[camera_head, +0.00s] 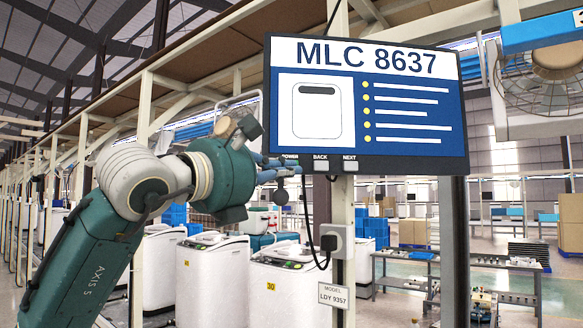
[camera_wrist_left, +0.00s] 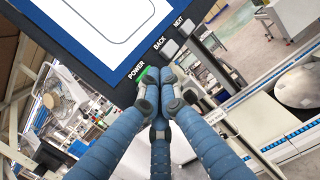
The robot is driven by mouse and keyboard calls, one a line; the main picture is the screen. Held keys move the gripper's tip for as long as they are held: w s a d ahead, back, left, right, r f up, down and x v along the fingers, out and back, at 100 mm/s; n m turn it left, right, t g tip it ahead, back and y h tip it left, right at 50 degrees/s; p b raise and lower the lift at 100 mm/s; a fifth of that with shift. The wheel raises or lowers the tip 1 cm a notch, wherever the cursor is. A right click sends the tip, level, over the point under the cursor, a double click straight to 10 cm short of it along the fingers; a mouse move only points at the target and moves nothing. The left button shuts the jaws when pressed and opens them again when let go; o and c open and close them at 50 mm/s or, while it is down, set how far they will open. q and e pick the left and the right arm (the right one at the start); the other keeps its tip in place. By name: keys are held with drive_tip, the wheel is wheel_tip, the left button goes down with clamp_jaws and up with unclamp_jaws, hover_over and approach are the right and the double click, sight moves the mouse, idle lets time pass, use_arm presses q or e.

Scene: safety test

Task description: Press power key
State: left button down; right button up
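The monitor (camera_head: 362,101) reads MLC 8637 and has a row of keys along its lower edge. My left gripper (camera_head: 292,168) comes in from the left, with its blue fingers at the POWER key position. In the head view the fingers hide that key. In the left wrist view the fingers of my left gripper (camera_wrist_left: 160,82) are closed together and empty. The POWER key (camera_wrist_left: 150,73) shows green just behind the fingertips, partly hidden. The tips look at or touching the key; exact contact cannot be told. My right gripper is in neither view.
The BACK key (camera_head: 321,167) and NEXT key (camera_head: 350,166) sit right of the POWER key. A socket box (camera_head: 337,241) with a black cable is on the post below. White washing machines (camera_head: 213,272) stand behind. A workbench (camera_head: 460,265) is at the right.

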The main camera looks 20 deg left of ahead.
use_arm(q)
drive_tip(key=s, duration=0.1)
drive_tip(key=s+d+b, duration=0.1)
drive_tip(key=s, duration=0.1)
drive_tip(key=s+d, duration=0.1)
drive_tip(key=s, duration=0.1)
drive_tip(key=shift+d+b, duration=0.25)
drive_tip(key=shift+b, duration=0.15)
